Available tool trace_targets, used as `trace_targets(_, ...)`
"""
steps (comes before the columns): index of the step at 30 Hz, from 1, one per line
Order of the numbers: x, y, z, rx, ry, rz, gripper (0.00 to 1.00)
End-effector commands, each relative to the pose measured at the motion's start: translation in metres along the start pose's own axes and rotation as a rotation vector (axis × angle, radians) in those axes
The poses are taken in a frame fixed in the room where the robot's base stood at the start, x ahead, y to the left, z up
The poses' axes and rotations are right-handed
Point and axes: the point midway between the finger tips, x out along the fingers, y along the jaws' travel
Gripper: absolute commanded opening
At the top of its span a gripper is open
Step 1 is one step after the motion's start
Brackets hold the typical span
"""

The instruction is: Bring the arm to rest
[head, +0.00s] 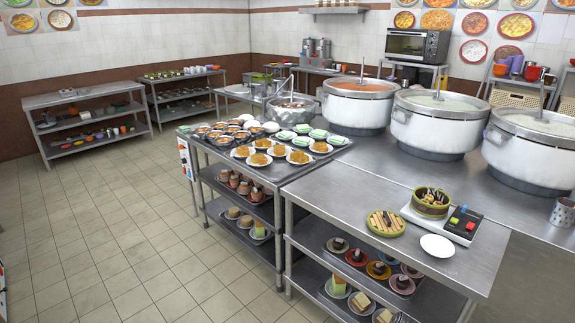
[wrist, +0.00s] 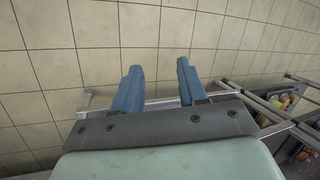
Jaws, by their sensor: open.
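My gripper (wrist: 157,78) shows in the wrist view with its two blue fingers apart and nothing between them. It points towards the tiled floor (wrist: 90,50), beside the metal rail and edge of a shelf unit (wrist: 300,85). The head view does not show my gripper or the arm.
In the head view a steel counter (head: 425,245) carries a scale (head: 462,222) with a green bowl (head: 430,203), a round board (head: 385,223) and a white plate (head: 437,246). Large stockpots (head: 358,108) stand behind. Open tiled floor (head: 120,225) lies to the left.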

Motion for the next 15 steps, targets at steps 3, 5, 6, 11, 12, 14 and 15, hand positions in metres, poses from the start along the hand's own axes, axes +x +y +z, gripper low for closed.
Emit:
trace_targets(3,0.028,0.03,0.042,-0.069,-0.104,0.151,0.42)
trace_targets(5,0.039,0.044,0.06,-0.098,-0.147,0.216,0.42)
trace_targets(6,0.046,0.051,0.071,-0.118,-0.173,0.255,0.42)
trace_targets(11,0.071,0.077,0.115,-0.188,-0.264,0.377,0.42)
trace_targets(12,0.077,0.081,0.125,-0.204,-0.285,0.398,0.42)
trace_targets(14,0.086,0.087,0.142,-0.224,-0.316,0.422,0.42)
trace_targets(15,0.092,0.09,0.153,-0.234,-0.338,0.433,0.42)
